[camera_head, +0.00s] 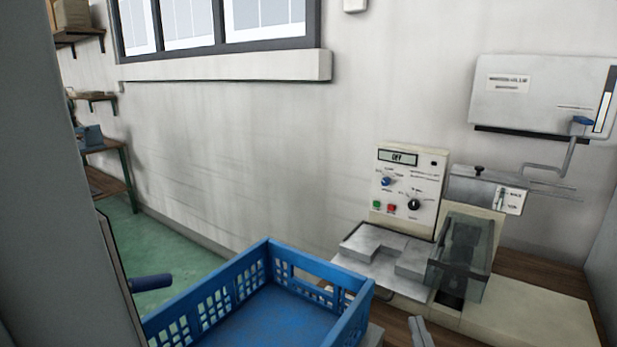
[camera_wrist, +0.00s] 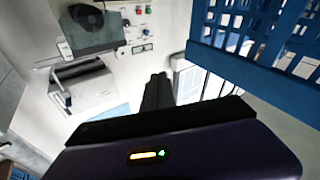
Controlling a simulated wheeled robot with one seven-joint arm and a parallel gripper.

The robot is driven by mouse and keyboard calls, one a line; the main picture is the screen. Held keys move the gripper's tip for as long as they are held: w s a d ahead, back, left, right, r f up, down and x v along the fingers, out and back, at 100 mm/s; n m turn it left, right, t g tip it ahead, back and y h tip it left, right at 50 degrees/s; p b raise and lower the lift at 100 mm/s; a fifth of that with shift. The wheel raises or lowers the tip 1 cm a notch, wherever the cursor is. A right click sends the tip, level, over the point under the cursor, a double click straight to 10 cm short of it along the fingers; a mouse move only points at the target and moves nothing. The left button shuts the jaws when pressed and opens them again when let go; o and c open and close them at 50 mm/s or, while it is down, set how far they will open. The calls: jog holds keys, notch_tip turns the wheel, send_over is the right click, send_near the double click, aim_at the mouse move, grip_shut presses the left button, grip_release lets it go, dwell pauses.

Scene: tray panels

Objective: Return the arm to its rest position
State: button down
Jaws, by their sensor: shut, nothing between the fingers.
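My gripper (camera_wrist: 158,88) shows in the wrist view, its two dark fingers together with nothing between them. It hangs in free air, apart from the things around it. The dark housing behind the fingers, with a small orange and green light, is mine. In the head view I cannot make out my gripper for certain; a small grey piece at the bottom edge is too cut off to tell.
A blue crate (camera_head: 319,279) stands at the bottom middle; its visible floor is bare. It also shows in the wrist view (camera_wrist: 235,45). A bench machine with a control panel (camera_head: 408,187) and clear guard (camera_head: 466,250) stands to its right. A grey wall box (camera_head: 540,95) hangs above.

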jog(key=s+f+m+g, duration=0.1)
jog(key=s+f+g, duration=0.1)
jog(key=s, duration=1.7)
jog(key=s+d+f+m+g+p, duration=0.1)
jog(key=s+f+g, duration=0.2)
jog(key=s, duration=1.7)
notch_tip(320, 180, down, 2)
jog(key=shift+f, duration=0.1)
